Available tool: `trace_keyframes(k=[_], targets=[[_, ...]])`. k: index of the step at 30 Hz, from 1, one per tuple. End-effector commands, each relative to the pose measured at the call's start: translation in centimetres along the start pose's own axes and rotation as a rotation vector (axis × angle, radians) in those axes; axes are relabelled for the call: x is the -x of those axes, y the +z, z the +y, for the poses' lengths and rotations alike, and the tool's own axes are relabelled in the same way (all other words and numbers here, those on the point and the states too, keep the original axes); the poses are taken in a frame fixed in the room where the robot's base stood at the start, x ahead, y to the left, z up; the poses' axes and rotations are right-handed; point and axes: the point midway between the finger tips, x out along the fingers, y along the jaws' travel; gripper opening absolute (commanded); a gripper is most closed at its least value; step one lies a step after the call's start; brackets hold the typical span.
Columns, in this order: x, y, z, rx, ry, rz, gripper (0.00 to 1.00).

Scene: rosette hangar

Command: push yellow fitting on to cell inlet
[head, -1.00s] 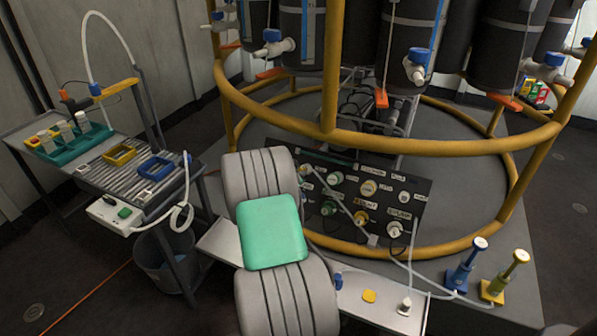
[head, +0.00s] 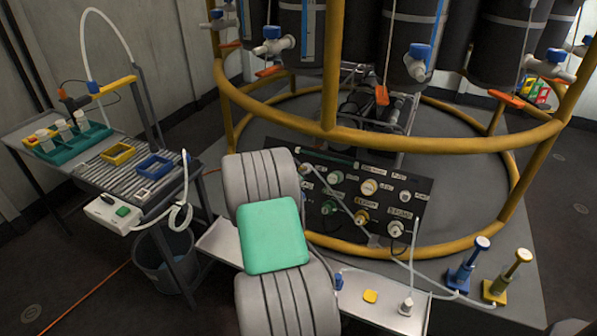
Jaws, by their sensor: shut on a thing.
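The dark port panel (head: 408,182) stands at the foot of the yellow-railed frame, with several round ports and labels too small to read. One port has a yellow ring (head: 362,216); I cannot tell which port is the cell inlet. A small yellow piece (head: 370,296) lies on the pale shelf (head: 390,313) in front; I cannot tell whether it is the yellow fitting. A pale tube (head: 342,199) runs across the panel from its upper left. My arm's grey and green links cover the panel's left side. My gripper and whatever it holds are hidden.
A blue hand pump (head: 461,277) and a yellow one (head: 494,288) stand right of the shelf. A white plug (head: 406,305) with an upright tube is on the shelf. The yellow rail (head: 430,146) crosses above the panel. A trolley (head: 70,179) with trays stands left.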

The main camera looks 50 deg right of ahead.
Motion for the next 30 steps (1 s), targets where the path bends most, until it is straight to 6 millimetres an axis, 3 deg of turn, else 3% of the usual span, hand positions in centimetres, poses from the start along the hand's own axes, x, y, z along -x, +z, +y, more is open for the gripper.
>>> trace_keyframes(k=[27, 28, 30], targets=[[-0.11, -0.05, -0.04, 0.0, -0.001, 0.001, 0.0], [-0.11, -0.05, -0.04, 0.0, -0.001, 0.001, 0.23], [-0.11, -0.05, -0.04, 0.0, -0.001, 0.001, 0.29]])
